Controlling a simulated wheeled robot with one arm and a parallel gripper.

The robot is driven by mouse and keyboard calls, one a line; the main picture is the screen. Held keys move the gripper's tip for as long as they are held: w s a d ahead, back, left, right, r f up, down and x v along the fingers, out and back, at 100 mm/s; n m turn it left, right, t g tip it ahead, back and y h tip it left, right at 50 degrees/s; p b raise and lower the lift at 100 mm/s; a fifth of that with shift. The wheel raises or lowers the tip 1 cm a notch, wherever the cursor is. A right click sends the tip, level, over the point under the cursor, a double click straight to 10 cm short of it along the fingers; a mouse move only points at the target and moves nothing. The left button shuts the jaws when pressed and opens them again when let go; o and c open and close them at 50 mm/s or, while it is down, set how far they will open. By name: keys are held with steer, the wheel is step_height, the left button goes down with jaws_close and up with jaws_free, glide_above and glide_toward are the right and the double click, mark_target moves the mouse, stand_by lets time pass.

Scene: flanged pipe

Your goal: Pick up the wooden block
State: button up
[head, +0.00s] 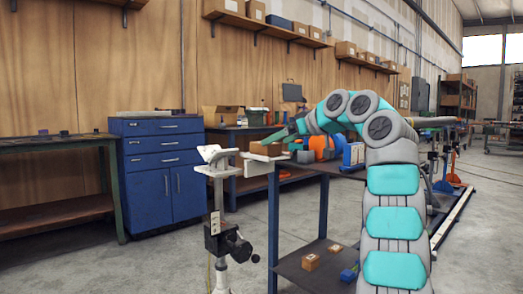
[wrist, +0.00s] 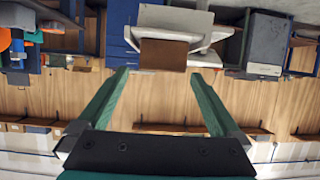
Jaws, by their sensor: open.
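In the wrist view, which is upside down, a brown block face (wrist: 163,54) shows against the stand's pale head (wrist: 205,30). My gripper (head: 273,138) is in the head view just above and to the right of the block. Its green fingers are spread apart and empty. In the wrist view my gripper (wrist: 160,74) has the block face ahead, roughly centred between the fingertips and apart from both.
A dark cart (head: 300,170) with orange and grey parts stands beside my arm. Small brown boxes (head: 311,262) lie on its lower shelf. A blue cabinet (head: 160,170) and a workbench (head: 55,143) stand at the left wall. Open floor (head: 130,260) lies at front left.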

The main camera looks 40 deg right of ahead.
steer(key=shift+p+x, duration=0.75)
steer(key=shift+x, duration=2.5)
steer(key=shift+a, duration=0.1)
steer(key=c, duration=1.4)
step_height(320, 180, up, 10)
steer(key=p, duration=0.7)
steer(key=shift+p, duration=0.35)
steer(key=shift+s, duration=0.1)
